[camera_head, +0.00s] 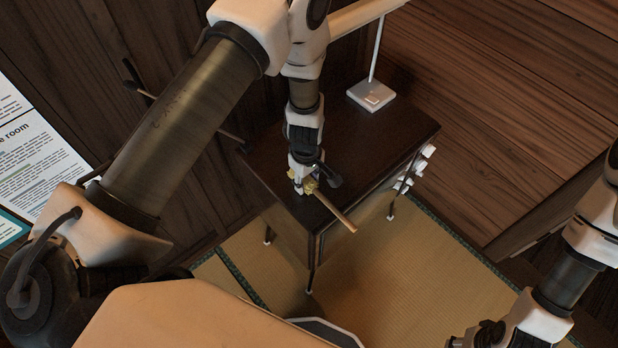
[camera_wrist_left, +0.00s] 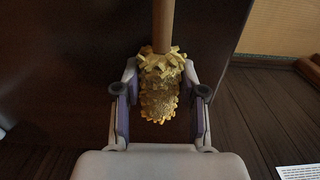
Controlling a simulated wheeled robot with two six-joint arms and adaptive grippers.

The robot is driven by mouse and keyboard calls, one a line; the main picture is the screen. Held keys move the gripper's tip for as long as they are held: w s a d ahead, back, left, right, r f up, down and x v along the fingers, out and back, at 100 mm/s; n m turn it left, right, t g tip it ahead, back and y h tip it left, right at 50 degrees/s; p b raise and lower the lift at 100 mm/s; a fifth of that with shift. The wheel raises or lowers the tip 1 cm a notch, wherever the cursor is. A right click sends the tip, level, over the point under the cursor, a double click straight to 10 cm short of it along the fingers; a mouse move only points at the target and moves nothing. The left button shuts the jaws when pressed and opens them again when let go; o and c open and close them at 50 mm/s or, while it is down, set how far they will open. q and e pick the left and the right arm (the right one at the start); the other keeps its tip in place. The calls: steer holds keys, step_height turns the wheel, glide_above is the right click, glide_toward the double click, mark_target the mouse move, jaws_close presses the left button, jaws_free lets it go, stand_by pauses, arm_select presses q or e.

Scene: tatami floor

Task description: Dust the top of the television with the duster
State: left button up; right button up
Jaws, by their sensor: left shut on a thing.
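The television (camera_head: 385,135) is a dark brown box on thin legs, with white knobs on its right side. Its dark top shows behind the gripper in the left wrist view (camera_wrist_left: 85,60). The duster (camera_head: 337,212) has a wooden handle and a yellow fringed head. My left gripper (camera_head: 305,182) is over the front part of the television top, shut on the duster at its yellow head. In the left wrist view, the yellow head (camera_wrist_left: 160,92) sits between the fingers and the handle points up, away from them. Contact between duster and top cannot be told. My right gripper (camera_head: 472,338) is at the lower right, away from the television.
A white square base (camera_head: 371,95) with a thin upright rod stands on the back of the television top. Tatami (camera_head: 400,265) lies in front and to the right. Dark wooden boards (camera_head: 500,90) lie behind. A printed sign (camera_head: 40,160) is at the left.

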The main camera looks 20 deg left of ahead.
arm_select(q)
steer(key=shift+s+a, duration=0.15)
steer(key=shift+s, duration=0.2)
steer(key=r+p, duration=0.1)
steer(key=r, duration=0.2)
steer(key=shift+s+a+p, duration=0.15)
steer(key=shift+s+p, duration=0.05)
steer(key=shift+p, duration=0.15)
steer(key=shift+w+r+p, duration=0.15)
steer(key=shift+r+p, duration=0.75)
steer(key=shift+p, duration=0.05)
step_height(320, 180, up, 2)
steer(key=shift+r+p, duration=0.2)
steer(key=shift+p, duration=0.75)
steer(key=shift+r+p, duration=0.4)
steer(key=shift+r, duration=0.1)
